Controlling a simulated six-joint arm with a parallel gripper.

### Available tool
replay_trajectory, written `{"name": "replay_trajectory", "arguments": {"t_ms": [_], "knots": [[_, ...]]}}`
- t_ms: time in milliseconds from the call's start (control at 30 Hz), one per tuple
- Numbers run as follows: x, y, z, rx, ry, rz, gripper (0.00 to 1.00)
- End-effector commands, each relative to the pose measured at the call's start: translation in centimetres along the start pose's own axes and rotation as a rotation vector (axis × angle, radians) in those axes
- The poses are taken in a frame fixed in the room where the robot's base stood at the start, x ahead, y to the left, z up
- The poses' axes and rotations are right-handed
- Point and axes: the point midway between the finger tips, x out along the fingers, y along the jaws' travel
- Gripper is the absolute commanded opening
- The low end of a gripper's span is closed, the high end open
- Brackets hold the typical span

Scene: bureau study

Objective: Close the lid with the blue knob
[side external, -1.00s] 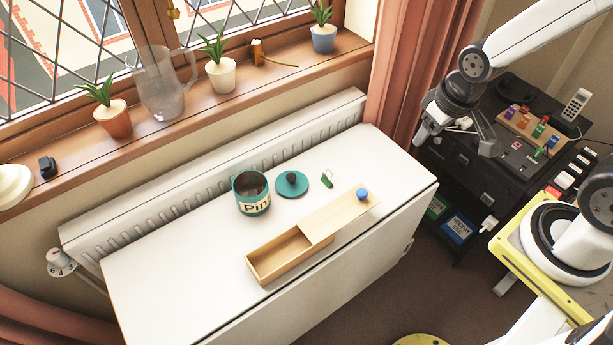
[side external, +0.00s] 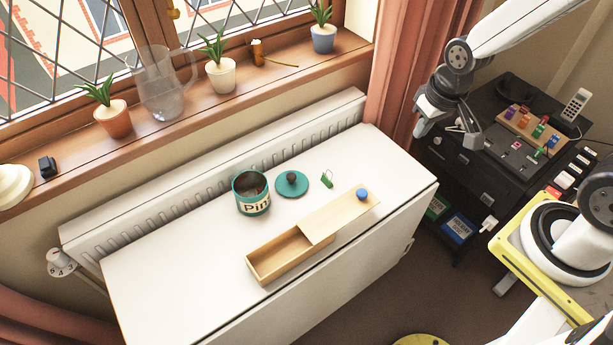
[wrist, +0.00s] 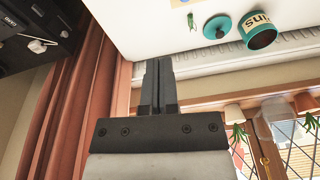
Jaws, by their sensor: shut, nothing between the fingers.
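A pale wooden box (side external: 268,270) sits on the white table. Its flat sliding lid (side external: 328,223) carries a blue knob (side external: 362,194) at the far right end. The lid is slid out to the upper right, so the left part of the box is open and its inside shows. My gripper (side external: 418,132) is up in the air past the table's right end, apart from the lid and knob. In the wrist view its fingers (wrist: 158,82) are together and empty. The box and knob are outside the wrist view.
A teal tin (side external: 253,204), its teal round lid (side external: 291,185) and a small green item (side external: 327,180) lie behind the box. A radiator (side external: 215,165) and a sill with pots and a jug (side external: 163,88) run behind. The table's left part is clear.

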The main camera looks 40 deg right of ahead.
Motion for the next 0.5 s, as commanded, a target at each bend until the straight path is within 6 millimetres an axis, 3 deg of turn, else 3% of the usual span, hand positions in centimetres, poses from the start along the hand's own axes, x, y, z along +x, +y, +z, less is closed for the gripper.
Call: {"name": "replay_trajectory", "arguments": {"t_ms": [500], "knots": [[6.7,1.3,-6.3,0.563,-0.231,-0.02,0.0]]}}
